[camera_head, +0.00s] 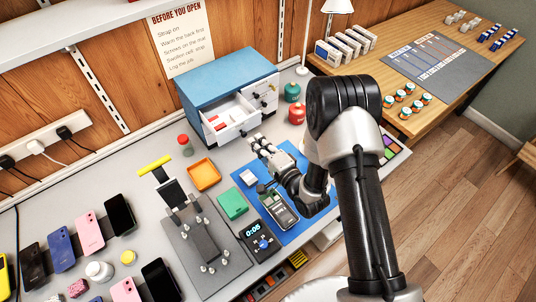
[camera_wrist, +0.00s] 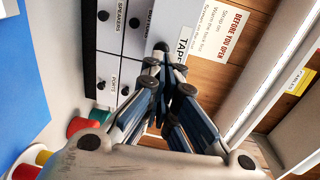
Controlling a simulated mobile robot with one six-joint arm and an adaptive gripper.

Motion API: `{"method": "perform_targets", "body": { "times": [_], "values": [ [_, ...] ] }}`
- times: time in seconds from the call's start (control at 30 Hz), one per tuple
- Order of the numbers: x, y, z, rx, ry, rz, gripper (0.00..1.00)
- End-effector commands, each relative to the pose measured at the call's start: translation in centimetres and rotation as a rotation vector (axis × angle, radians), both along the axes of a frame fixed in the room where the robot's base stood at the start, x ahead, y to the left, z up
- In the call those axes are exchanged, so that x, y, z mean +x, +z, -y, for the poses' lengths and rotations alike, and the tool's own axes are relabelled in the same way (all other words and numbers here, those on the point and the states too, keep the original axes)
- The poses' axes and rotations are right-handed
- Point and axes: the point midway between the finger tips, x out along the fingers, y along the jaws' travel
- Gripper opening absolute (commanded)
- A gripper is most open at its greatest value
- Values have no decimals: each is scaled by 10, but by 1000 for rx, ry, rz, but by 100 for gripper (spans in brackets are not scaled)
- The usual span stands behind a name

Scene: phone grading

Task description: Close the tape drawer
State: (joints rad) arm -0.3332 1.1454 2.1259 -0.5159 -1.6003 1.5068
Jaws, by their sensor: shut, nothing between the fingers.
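A small cabinet with a blue top (camera_head: 225,82) and white drawers stands against the back wall. One white drawer (camera_head: 222,112) is pulled out, with red and white items inside. In the wrist view a drawer front labelled TAPE (camera_wrist: 183,44) looks nearer than its neighbours, with a black knob beside the label. My gripper (camera_head: 258,143) is just in front of the pulled-out drawer, its fingers together and empty. In the wrist view the fingertips (camera_wrist: 165,68) point at the TAPE front and partly cover it. I cannot tell whether they touch it.
Neighbouring drawer fronts labelled SPEAKERS (camera_wrist: 110,30) and PORTS (camera_wrist: 107,85) sit flush. Red and green bottles (camera_head: 294,104) stand right of the cabinet. An orange tray (camera_head: 204,175) and a red-capped bottle (camera_head: 185,145) are to its front left. A blue mat (camera_head: 297,222) lies under my arm.

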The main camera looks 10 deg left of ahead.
Motion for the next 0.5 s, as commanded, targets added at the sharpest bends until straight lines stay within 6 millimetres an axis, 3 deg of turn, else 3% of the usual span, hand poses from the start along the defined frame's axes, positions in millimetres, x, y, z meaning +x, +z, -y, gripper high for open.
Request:
{"method": "perform_targets", "body": {
  "times": [0.2,0.5],
  "values": [
    [13,-2,-15,-1,0,1,0],
    [15,-2,-16,-1,0,-1,0]
  ]
}}
